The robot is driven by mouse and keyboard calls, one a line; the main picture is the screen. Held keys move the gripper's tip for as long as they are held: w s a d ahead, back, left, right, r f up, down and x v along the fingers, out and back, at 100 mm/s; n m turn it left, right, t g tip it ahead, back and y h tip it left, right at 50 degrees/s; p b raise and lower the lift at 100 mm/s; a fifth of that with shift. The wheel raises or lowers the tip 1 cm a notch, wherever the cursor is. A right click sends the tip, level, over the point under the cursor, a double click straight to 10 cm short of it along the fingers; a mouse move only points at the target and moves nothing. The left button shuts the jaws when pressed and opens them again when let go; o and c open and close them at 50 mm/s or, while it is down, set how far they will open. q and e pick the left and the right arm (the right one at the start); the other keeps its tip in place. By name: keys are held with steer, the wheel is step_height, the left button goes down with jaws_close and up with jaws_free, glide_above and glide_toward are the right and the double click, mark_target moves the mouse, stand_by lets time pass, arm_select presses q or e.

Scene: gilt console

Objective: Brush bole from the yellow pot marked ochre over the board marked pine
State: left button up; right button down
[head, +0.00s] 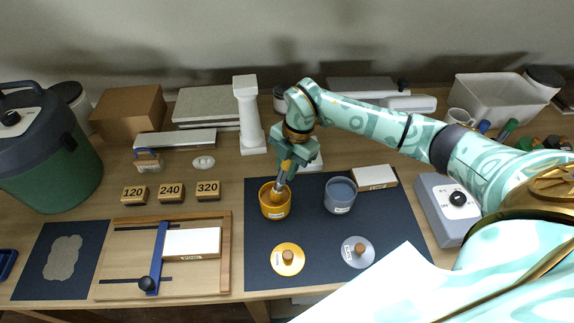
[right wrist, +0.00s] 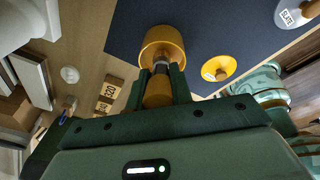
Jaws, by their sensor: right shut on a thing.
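My right gripper (head: 288,168) is shut on a brush (right wrist: 158,90), whose head end reaches down into the yellow pot (head: 275,211). The pot stands uncovered on the dark mat; it also shows in the right wrist view (right wrist: 173,36). The bristles are hidden inside it. A pale board (head: 195,242) lies in a wooden frame at the front left, beside a blue clamp bar (head: 159,245); its edge label is too small to read surely. A second pale board (head: 375,177) lies at the mat's back right. My left gripper is not in view.
A grey pot (head: 341,197) stands right of the yellow one. A yellow lid (head: 290,268) and a grey lid (head: 352,261) lie in front. Numbered blocks (head: 171,192) sit behind the frame. A white column (head: 248,115) stands behind the mat, and a grey box (head: 447,207) at right.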

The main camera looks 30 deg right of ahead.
stand_by(0.4)
steer(key=p+v, duration=0.2)
steer(key=a+p+v, duration=0.1)
steer(key=p+v, duration=0.3)
steer(key=v, duration=0.1)
steer(key=shift+a+r+p, duration=0.15)
steer(key=shift+a+p, duration=0.15)
stand_by(1.1)
